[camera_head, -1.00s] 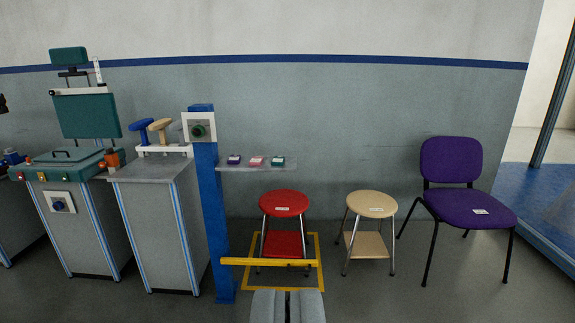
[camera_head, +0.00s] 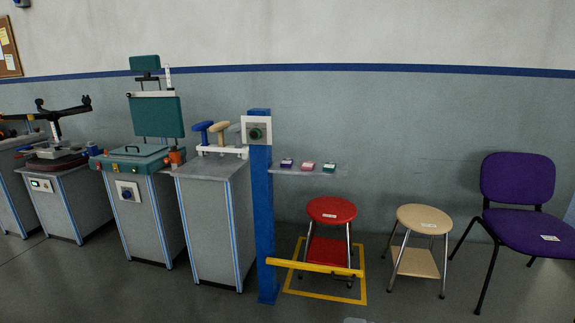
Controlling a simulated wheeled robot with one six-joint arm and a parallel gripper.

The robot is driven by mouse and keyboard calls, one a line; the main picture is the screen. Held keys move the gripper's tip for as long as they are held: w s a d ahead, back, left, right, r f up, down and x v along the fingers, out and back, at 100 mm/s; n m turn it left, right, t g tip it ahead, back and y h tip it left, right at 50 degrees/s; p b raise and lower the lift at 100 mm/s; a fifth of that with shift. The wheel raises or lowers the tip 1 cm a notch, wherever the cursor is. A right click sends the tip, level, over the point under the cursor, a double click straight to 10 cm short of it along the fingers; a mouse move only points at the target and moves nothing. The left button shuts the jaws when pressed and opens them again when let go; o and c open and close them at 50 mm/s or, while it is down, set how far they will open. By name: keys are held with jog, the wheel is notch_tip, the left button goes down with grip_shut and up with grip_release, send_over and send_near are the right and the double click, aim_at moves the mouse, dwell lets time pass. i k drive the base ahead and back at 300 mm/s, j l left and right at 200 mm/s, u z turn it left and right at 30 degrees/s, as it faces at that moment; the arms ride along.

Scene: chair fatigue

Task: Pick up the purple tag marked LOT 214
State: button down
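A small purple tag (camera_head: 287,162) sits at the left of a row on a thin clear shelf (camera_head: 340,171), just right of a blue post. A pink tag (camera_head: 308,166) and a green tag (camera_head: 329,167) sit to its right. Any lettering on them is too small to read. Only a pale sliver of my gripper (camera_head: 355,321) shows at the bottom edge, well below the shelf and apart from the tags. Its fingers are mostly out of the picture.
The blue post (camera_head: 262,215) carries a yellow bar (camera_head: 313,268) reaching right, in front of a red stool (camera_head: 332,211). A wooden stool (camera_head: 423,219) and a purple chair (camera_head: 516,190) stand farther right. Grey cabinets (camera_head: 215,220) with test machines line the left. Front floor looks clear.

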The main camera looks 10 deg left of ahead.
aim_at(286, 163)
jog(key=i+j, duration=0.25)
jog(key=i, duration=0.25)
jog(key=i+j, duration=0.25)
jog(key=i, duration=0.25)
jog(key=i+j, duration=0.3)
jog(key=i, duration=0.25)
jog(key=i+j, duration=0.25)
jog(key=i, duration=0.25)
jog(key=i+j, duration=0.25)
jog(key=i, duration=0.25)
jog(key=l+z, duration=0.05)
